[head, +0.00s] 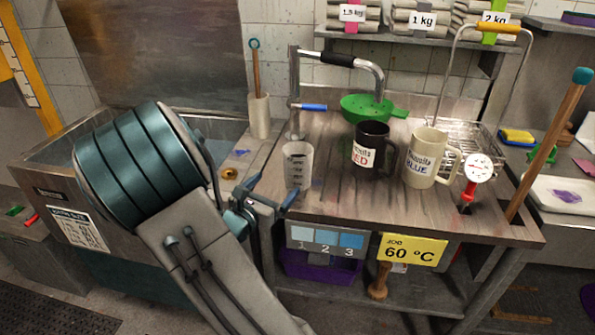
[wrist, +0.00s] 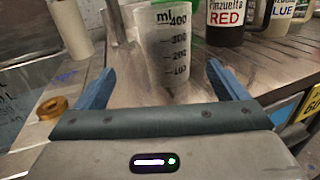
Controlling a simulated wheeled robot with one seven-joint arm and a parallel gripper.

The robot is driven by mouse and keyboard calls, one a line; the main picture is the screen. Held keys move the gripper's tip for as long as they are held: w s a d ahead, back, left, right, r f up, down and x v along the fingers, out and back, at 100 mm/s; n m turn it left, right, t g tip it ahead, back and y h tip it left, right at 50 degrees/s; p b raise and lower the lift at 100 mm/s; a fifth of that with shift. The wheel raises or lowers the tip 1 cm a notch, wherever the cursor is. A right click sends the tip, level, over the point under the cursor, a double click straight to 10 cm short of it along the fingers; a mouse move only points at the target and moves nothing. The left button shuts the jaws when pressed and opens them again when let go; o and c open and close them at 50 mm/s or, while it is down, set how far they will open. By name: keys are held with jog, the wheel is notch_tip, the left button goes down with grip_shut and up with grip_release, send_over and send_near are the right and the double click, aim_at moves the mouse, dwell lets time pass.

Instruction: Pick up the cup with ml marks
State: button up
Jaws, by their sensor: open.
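The cup with ml marks (head: 297,166) is a translucent, tapered cup standing upright at the left side of the wooden worktop. In the wrist view the cup (wrist: 164,45) shows black ml marks from 100 to 400, straight ahead between my fingers' lines. My gripper (head: 272,190) is at the left front edge of the worktop, close to the cup. In the wrist view my gripper (wrist: 158,82) has its two blue fingers wide apart with nothing between them. The cup appears just beyond the fingertips. In the head view my arm hides part of the area left of the cup.
A black mug marked RED (head: 370,148) and a cream mug marked BLUE (head: 424,160) stand right of the cup. A green strainer (head: 368,108) lies behind, under a tap. A red-based dial thermometer (head: 478,170) is at right. A brass ring (wrist: 52,110) lies left of my gripper.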

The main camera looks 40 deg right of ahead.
aim_at(289, 172)
jog(key=x, duration=0.5)
jog(key=shift+w+d, duration=0.1)
jog(key=shift+d, duration=0.25)
jog(key=x, duration=0.5)
jog(key=shift+s+d+f, duration=0.2)
jog(key=shift+s+d, duration=0.1)
jog(key=shift+d, duration=0.15)
jog(key=c, duration=1.3)
jog(key=shift+r, duration=0.15)
